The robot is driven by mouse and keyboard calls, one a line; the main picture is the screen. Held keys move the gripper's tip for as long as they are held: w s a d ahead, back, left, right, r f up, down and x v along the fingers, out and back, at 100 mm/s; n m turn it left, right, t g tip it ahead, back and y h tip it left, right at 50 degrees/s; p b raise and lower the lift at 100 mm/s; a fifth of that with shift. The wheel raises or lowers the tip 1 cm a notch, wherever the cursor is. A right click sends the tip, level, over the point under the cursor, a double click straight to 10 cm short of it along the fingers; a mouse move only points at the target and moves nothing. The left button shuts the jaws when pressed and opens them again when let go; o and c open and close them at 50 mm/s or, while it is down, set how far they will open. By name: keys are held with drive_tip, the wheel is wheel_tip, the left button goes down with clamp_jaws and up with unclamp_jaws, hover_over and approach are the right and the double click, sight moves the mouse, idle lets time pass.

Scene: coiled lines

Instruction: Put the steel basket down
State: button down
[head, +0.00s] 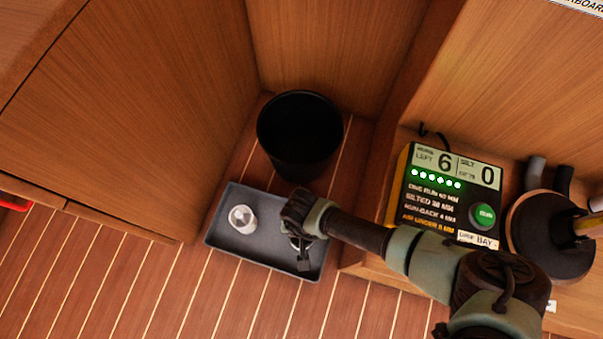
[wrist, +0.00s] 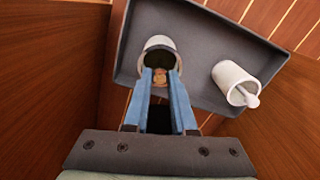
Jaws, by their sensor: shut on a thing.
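The steel basket (wrist: 160,43) is a small pale metal cup in the wrist view, with a dark inside and something brownish in it. My gripper (wrist: 160,76) has its two blue fingers at the near rim of the basket and is shut on it. In the head view my gripper (head: 300,246) is over the right part of a grey tray (head: 262,257) and mostly hides the basket. I cannot tell whether the basket's base touches the tray.
A white cup (head: 242,219) stands on the tray's left part, with a pale piece in it in the wrist view (wrist: 235,82). A black bin (head: 300,135) stands behind the tray. A display box (head: 445,195) and a round dark thing (head: 548,240) are at right. Planked floor is clear at front left.

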drive_tip(key=shift+f, duration=0.85)
drive_tip(key=shift+f+b, duration=0.2)
drive_tip(key=shift+b, duration=0.1)
drive_tip(key=c, duration=0.7)
unclamp_jaws()
drive_tip(key=shift+c, duration=0.2)
drive_tip(key=shift+r, duration=0.2)
wheel_tip(320, 180, up, 12)
drive_tip(key=p, duration=0.7)
drive_tip(key=shift+s, duration=0.15)
